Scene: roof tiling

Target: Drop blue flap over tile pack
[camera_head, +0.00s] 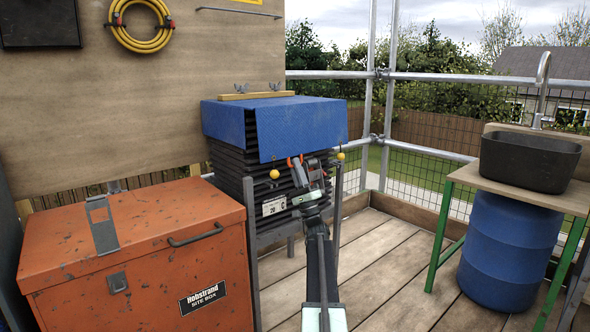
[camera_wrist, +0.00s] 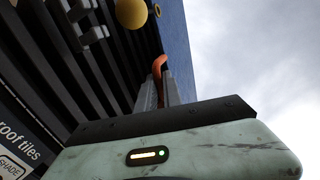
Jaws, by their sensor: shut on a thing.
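The tile pack (camera_head: 232,165) is a dark stack of ridged tiles with a white label, standing on a grey metal frame. A blue cover (camera_head: 228,122) lies over its top. The blue flap (camera_head: 300,128) hangs down the front over the upper tiles; the lower tiles are bare. My gripper (camera_head: 296,163) is at the flap's lower edge, shut on an orange loop there. The orange loop (camera_wrist: 159,66) shows between the fingers in the wrist view, beside the blue flap (camera_wrist: 176,35) and dark tiles (camera_wrist: 60,70). How the loop joins the flap is unclear.
Yellow balls hang at the pack's front, left (camera_head: 275,174) and right (camera_head: 341,156). A wooden batten (camera_head: 255,96) lies on the cover. An orange site box (camera_head: 140,255) stands left, and a sink bench with a blue barrel (camera_head: 508,245) right. The deck between is clear.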

